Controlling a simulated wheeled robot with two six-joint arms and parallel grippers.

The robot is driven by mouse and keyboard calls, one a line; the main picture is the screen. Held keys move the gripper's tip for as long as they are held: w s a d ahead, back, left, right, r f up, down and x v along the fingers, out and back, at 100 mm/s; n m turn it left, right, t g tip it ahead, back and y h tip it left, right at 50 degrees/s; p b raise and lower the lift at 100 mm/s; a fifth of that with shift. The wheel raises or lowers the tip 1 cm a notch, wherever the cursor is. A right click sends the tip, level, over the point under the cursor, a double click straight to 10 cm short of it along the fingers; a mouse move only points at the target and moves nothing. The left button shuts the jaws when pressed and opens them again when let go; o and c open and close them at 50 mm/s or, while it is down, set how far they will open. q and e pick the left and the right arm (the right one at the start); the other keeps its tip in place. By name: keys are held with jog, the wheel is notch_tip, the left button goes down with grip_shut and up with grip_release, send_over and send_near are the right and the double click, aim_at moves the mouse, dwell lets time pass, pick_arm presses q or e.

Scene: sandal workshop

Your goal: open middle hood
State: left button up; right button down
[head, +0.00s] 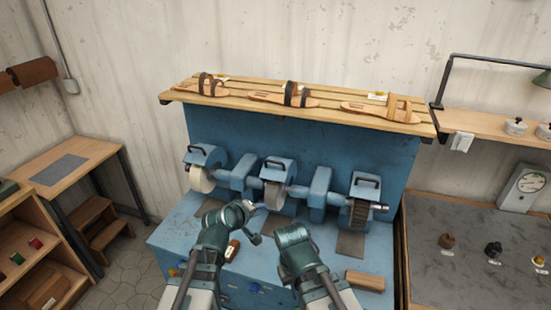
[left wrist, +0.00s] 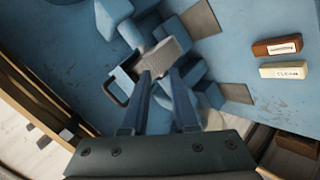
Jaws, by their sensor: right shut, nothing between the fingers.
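The middle hood (head: 275,167) is a blue box with a black handle on top, over the middle wheel (head: 273,194) of the blue grinding machine. Its lid looks down. My left gripper (head: 249,206) is just in front and to the left of the middle wheel, apart from the handle. In the left wrist view its two fingers (left wrist: 160,103) are spread and empty, with a grey wheel (left wrist: 165,56) beyond them and a black handle (left wrist: 116,93) to the left. My right gripper (head: 292,236) is lower, in front of the machine; its fingertips are hidden.
The left hood (head: 205,154) and right hood (head: 366,185) stand on either side. A shelf (head: 178,96) with sandals runs above. Brown (left wrist: 277,46) and cream (left wrist: 283,70) blocks lie on the blue bench top. Another block (head: 365,281) lies at the front right.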

aim_at(275, 163)
pick_arm(q)
jog(key=w+d+r+n+t, duration=0.1)
jog(key=w+r+n+t, duration=0.4)
jog(key=r+n, duration=0.25)
jog(key=shift+m, duration=0.45)
jog(key=b+x, duration=0.1)
jog(key=x, duration=0.3)
jog(key=b+x, duration=0.1)
jog(key=x, duration=0.8)
jog(key=shift+w+d+r+b, duration=0.15)
jog(key=shift+w+r+b, duration=0.1)
jog(key=shift+b, duration=0.15)
grip_shut()
